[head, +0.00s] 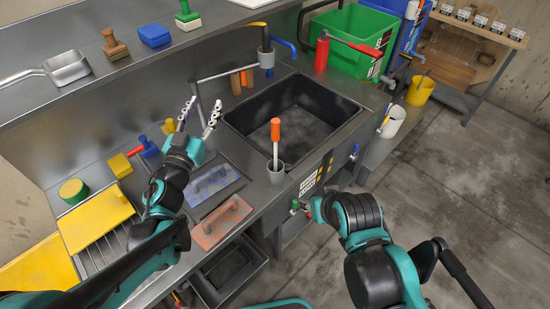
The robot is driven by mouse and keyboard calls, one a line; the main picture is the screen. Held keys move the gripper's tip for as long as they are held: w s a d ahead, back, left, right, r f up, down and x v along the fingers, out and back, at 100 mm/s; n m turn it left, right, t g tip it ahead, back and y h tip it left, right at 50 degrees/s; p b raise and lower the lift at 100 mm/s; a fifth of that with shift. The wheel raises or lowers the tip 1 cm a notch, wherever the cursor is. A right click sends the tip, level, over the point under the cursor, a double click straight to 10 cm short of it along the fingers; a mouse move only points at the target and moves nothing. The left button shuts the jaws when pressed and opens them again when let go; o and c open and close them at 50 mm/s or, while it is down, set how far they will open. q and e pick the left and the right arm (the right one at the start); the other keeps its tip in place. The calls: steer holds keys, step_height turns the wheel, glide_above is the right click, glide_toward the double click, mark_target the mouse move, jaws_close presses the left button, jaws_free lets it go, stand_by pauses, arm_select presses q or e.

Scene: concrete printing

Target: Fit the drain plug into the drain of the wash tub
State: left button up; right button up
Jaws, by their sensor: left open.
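The wash tub (240,118) is a black rectangular basin set into the grey metal counter. Its floor looks dark and worn, and I cannot make out the drain in it. I cannot identify the drain plug for sure in this view. My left gripper (201,114) is open and empty above the counter, just left of the tub, with its fingers pointing away from me. My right gripper (304,207) is low in front of the counter, beside a small green-topped part (295,204). Its fingers are too small to read.
An orange-handled tool (275,132) stands in a grey cup (276,174) at the tub's near edge. A faucet (265,58) rises behind the tub. Two floats, blue (212,184) and orange (221,222), lie near my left arm. Green (345,28) and blue crates stand at back right.

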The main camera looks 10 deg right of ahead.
mark_target(273, 129)
arm_select(q)
steer(key=s+d+f+m+g+h+p, duration=0.1)
steer(key=s+d+f+m+g+h, duration=0.1)
steer(key=d+f+m+g+h, duration=0.3)
steer(key=s+d+f+m+g+h, duration=0.1)
steer(key=s+d+f+g+h, duration=0.2)
steer(key=d, duration=0.4)
steer(key=shift+y, duration=0.4)
steer(key=x, duration=0.2)
steer(key=b+x, duration=0.1)
steer(key=x, duration=0.1)
steer(key=f+x, duration=0.1)
steer(key=x, duration=0.2)
steer(key=shift+w+d, duration=0.25)
steer(key=shift+d, duration=0.05)
arm_select(e)
steer(key=shift+w+d+r, duration=0.1)
steer(key=shift+w, duration=0.15)
arm_select(q)
steer(key=shift+c, duration=0.3)
jaws_close()
